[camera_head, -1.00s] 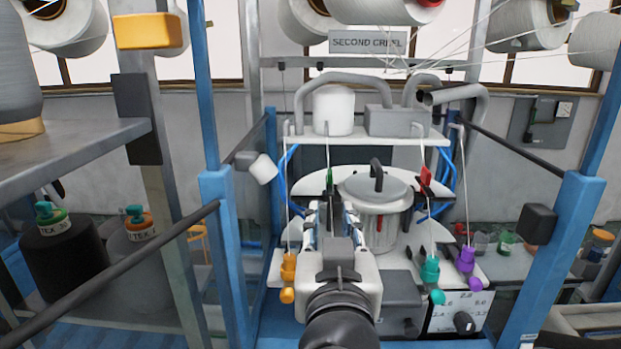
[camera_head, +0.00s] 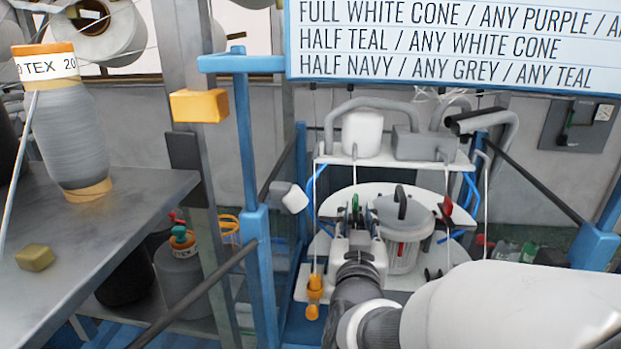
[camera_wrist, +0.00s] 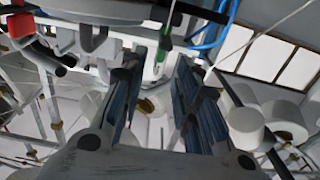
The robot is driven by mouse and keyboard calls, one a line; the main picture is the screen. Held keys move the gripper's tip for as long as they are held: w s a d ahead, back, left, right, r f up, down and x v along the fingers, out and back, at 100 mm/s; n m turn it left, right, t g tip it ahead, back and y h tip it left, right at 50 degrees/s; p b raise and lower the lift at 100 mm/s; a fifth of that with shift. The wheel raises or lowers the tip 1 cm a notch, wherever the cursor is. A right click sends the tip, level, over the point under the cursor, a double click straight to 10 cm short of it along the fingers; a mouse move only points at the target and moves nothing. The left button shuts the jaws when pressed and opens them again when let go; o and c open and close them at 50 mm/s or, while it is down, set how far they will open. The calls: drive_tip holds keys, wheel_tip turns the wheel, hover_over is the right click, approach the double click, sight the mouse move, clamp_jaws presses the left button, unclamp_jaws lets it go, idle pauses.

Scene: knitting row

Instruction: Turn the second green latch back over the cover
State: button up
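A small green latch (camera_head: 355,203) stands roughly upright at the left of the round grey cover (camera_head: 385,213) with a black handle. My gripper (camera_head: 363,218) is in front of the green latch, low and left of the cover. In the wrist view my gripper (camera_wrist: 158,75) has its two dark fingers apart with nothing held between them. A red latch (camera_head: 447,205) is at the cover's right side. The latch's lower end is hidden by my gripper.
Blue posts (camera_head: 257,230) with dark rails flank the machine. A white shelf (camera_head: 395,160) with pipes hangs above the cover. An orange peg (camera_head: 314,290) is left of my gripper. A grey table (camera_head: 110,215) with a cone stands at left, and a sign (camera_head: 450,45) hangs above.

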sight(356, 205)
drive_tip(key=w, duration=0.3)
drive_tip(key=w+d, duration=0.1)
drive_tip(key=w, duration=0.2)
drive_tip(key=shift+d, duration=0.1)
clamp_jaws()
idle(0.3)
